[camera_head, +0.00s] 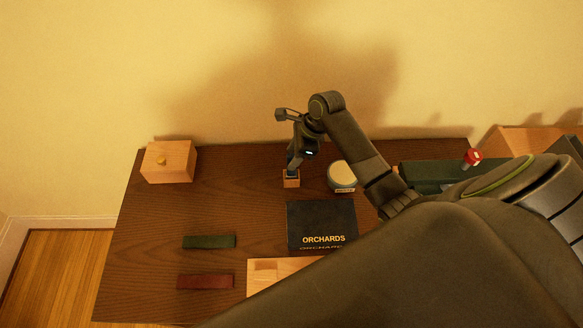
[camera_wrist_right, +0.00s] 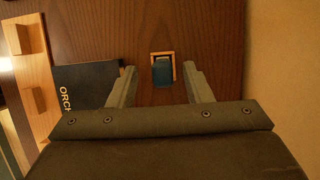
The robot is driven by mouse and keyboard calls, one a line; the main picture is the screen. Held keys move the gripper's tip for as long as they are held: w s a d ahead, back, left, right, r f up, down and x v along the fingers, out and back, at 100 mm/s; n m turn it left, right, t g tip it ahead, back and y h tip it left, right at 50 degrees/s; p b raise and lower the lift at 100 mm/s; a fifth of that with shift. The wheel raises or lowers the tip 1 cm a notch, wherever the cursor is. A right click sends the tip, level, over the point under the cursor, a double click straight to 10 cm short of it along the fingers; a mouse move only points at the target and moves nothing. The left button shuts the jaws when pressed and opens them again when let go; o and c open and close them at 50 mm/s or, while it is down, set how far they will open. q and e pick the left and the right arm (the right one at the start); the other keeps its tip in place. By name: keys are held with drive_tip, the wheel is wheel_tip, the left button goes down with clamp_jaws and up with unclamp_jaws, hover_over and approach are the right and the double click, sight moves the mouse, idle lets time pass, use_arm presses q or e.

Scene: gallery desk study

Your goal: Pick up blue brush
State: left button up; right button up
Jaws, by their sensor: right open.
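The blue brush (camera_head: 291,163) stands upright in a small wooden holder (camera_head: 291,182) near the back of the desk. In the right wrist view the brush (camera_wrist_right: 162,73) shows as a dark blue block over the light wooden rim of the holder (camera_wrist_right: 174,57). My right gripper (camera_head: 298,150) is just above the holder. In the wrist view its two fingers (camera_wrist_right: 160,78) are apart, with the brush in the gap between them. Neither finger visibly touches the brush. My left gripper is not in view.
A round pale-lidded jar (camera_head: 342,176) stands right of the holder. A dark ORCHARDS book (camera_head: 320,220) lies in front. A wooden box (camera_head: 168,161) is at back left. Green (camera_head: 209,241) and red (camera_head: 206,282) bars lie front left. The desk's left middle is clear.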

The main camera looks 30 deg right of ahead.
drive_tip(key=x, duration=0.3)
drive_tip(key=shift+w, duration=0.2)
clamp_jaws()
drive_tip(key=shift+r, duration=0.1)
wheel_tip(320, 180, up, 10)
drive_tip(key=shift+f, duration=0.1)
idle(0.4)
